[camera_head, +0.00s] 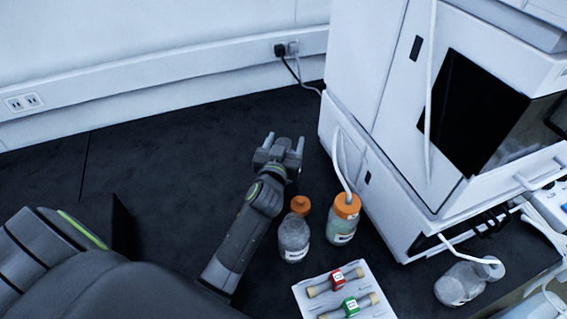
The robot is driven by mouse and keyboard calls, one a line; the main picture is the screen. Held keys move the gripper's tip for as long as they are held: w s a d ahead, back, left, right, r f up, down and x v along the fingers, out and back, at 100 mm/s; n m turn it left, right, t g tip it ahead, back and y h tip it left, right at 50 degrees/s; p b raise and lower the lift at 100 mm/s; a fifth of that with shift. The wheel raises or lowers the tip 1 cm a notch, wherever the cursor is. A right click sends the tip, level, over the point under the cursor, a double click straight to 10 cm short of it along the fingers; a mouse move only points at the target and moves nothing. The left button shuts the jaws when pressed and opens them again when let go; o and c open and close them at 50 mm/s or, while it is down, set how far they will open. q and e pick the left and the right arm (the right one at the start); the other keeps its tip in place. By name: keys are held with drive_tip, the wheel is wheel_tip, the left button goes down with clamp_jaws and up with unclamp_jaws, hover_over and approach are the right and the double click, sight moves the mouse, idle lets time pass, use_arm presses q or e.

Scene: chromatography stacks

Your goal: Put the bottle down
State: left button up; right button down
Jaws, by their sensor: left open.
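My left gripper (284,142) is open over the black bench, its fingers pointing toward the back wall, with nothing seen between them. A clear bottle with an orange cap (293,240) stands upright on the bench, just right of my left forearm and nearer than the gripper. A second orange-capped bottle (341,226) stands to its right, with a white tube running into its cap. A clear bottle without an orange cap (460,284) is at the right end of the bench, with a tube at its neck. My right gripper is not in view.
A tall white instrument stack (385,190) stands right of the gripper. A white tray (383,302) with a red-labelled and a green-labelled column lies in front of the bottles. The black bench (190,160) is clear left of the gripper. A plug and cable (281,50) are on the wall.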

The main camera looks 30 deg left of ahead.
use_arm(q)
drive_tip(key=shift+w, duration=0.1)
clamp_jaws()
idle(0.4)
